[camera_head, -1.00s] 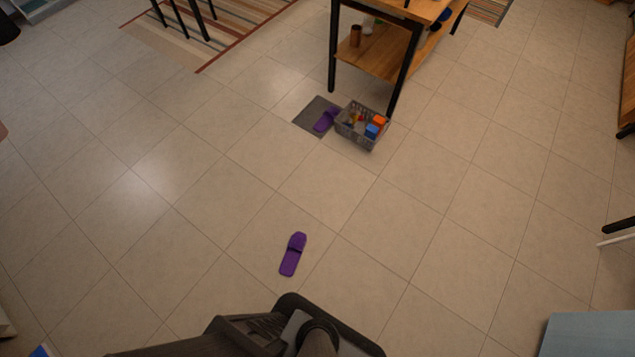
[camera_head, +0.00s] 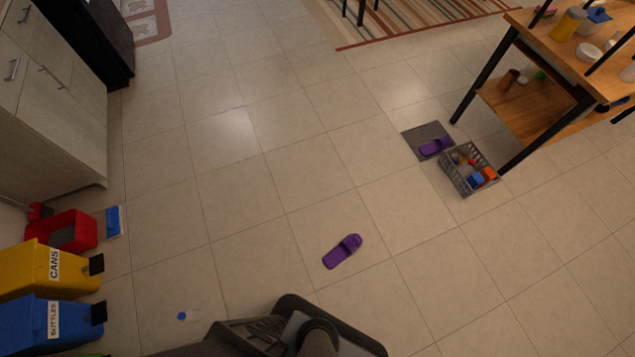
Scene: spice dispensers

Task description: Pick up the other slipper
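A purple slipper (camera_head: 342,251) lies alone on the tiled floor, a short way ahead of my base and a little right of the picture's middle. A second purple slipper (camera_head: 434,147) lies on a dark grey mat (camera_head: 413,134) farther off to the right, beside a grey basket. My own dark arm parts show at the bottom edge. My gripper's fingers are not in view.
The grey basket (camera_head: 448,172) holds several coloured toys. A wooden shelf table (camera_head: 530,105) with black legs stands behind it. Yellow (camera_head: 25,268) and blue (camera_head: 25,325) bins and a red container (camera_head: 72,228) stand at the left, below a cabinet (camera_head: 50,110). The middle floor is clear.

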